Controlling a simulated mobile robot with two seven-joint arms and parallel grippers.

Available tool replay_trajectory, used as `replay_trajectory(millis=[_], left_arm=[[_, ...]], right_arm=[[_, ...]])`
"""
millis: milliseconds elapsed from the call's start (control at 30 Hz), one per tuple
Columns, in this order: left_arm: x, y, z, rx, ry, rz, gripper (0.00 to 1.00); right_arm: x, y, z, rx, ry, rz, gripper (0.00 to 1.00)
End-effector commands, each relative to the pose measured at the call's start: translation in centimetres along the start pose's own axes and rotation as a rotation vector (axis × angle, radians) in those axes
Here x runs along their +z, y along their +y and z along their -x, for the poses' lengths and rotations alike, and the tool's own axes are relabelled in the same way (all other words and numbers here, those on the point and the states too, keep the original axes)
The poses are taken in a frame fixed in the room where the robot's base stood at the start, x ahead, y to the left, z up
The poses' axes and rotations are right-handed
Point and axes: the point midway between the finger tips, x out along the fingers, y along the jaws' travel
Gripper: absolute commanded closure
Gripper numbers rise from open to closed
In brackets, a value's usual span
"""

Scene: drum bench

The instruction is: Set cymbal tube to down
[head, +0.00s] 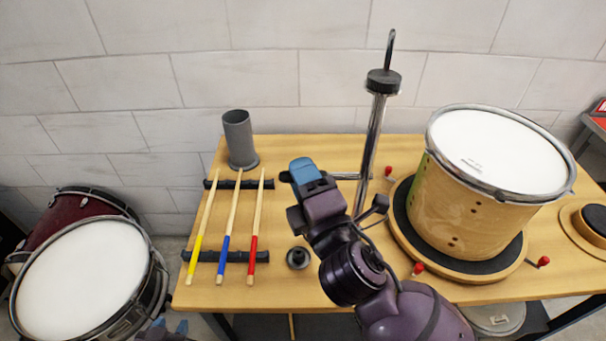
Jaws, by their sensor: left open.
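The cymbal stand's chrome tube (372,140) rises from the back middle of the bench, leaning slightly right in the picture. A black knob (380,203) shows low beside the tube; my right arm hides part of the stand's lower end. My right gripper (303,170), with blue fingertips, is left of the tube and apart from it in the picture; its jaw gap is not clear. My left gripper (168,328) is open at the bottom edge, its blue tips barely in view.
Three drumsticks (229,225) lie on black racks at left. A grey cup (239,138) stands behind them. A small black round part (298,258) lies near the front. A wooden drum (470,205) stands at right on a round base (405,235) with red knobs.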

Motion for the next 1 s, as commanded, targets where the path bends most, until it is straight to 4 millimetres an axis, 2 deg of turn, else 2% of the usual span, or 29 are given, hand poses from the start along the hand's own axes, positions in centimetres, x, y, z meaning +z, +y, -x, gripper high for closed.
replay_trajectory(millis=[33,167,200,467,800,1000], left_arm=[[0.0,0.0,0.0,0.0,0.0,0.0,0.57],[0.0,0.0,0.0,0.0,0.0,0.0,0.57],[0.0,0.0,0.0,0.0,0.0,0.0,0.57],[0.2,0.0,-0.1,-0.001,0.001,0.0,0.57],[2.6,0.3,-2.0,0.001,0.007,-0.001,0.57],[3.8,0.5,-2.9,0.003,0.005,-0.002,0.57]], right_arm=[[0.0,0.0,0.0,0.0,0.0,0.0,0.79],[0.0,0.0,0.0,0.0,0.0,0.0,0.99],[0.0,0.0,0.0,0.0,0.0,0.0,1.0],[0.0,-0.5,0.1,0.0,0.0,0.0,1.0],[-0.5,-5.6,1.1,-0.004,0.001,-0.002,1.0],[-0.6,-8.0,1.5,-0.004,0.001,-0.002,1.0]])
